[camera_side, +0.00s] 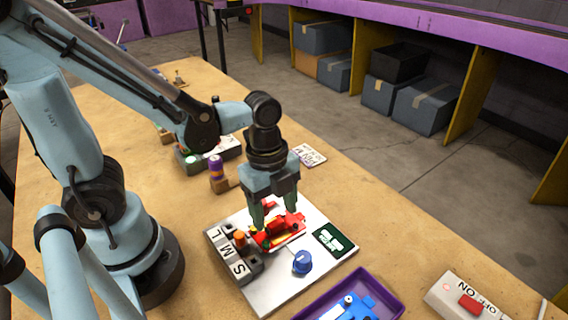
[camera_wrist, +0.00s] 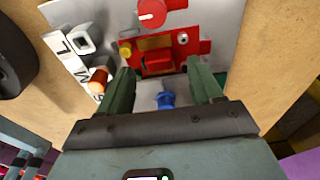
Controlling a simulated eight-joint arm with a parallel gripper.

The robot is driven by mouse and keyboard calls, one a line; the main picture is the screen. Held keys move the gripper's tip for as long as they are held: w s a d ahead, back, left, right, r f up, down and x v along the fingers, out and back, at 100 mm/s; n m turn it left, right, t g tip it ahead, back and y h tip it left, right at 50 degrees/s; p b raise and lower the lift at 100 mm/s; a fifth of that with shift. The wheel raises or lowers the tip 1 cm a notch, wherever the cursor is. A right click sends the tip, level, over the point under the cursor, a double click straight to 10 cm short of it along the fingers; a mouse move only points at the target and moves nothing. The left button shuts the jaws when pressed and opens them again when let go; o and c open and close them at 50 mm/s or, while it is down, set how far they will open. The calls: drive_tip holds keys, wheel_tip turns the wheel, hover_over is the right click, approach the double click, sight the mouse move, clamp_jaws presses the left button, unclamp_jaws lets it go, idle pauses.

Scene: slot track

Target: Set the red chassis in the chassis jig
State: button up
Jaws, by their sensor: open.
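The red chassis (camera_side: 283,231) lies on a white board (camera_side: 285,285), and it also shows in the wrist view (camera_wrist: 158,62). My gripper (camera_side: 275,219) is open and points down over the chassis, its two dark green fingers spread near the chassis's sides. In the wrist view the gripper (camera_wrist: 160,72) has the chassis just ahead of and between its fingertips. I cannot tell whether the fingers touch it. The chassis jig is hard to tell apart from the red parts, so I cannot tell how the chassis sits in it.
On the board are a blue knob (camera_side: 302,262), a green display (camera_side: 333,240) and grey blocks (camera_side: 231,257) marked S, M and L with an orange peg (camera_side: 240,239). A purple tray (camera_side: 388,293) and an ON/OFF switch box (camera_side: 466,300) stand at the front right.

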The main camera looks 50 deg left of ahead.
wheel_tip(320, 180, up, 10)
drive_tip(key=a, duration=0.1)
drive_tip(key=w+a+n+t, duration=0.2)
drive_tip(key=n+t, duration=0.1)
drive_tip(key=n, duration=0.6)
drive_tip(key=w+a+n+t+y, duration=0.1)
drive_tip(key=w+a+n+t, duration=0.1)
drive_tip(key=n, duration=0.7)
drive_tip(key=shift+a+f+t, duration=0.2)
drive_tip(key=shift+a+t, duration=0.6)
drive_tip(key=shift+t, duration=0.3)
drive_tip(key=shift+s, duration=0.1)
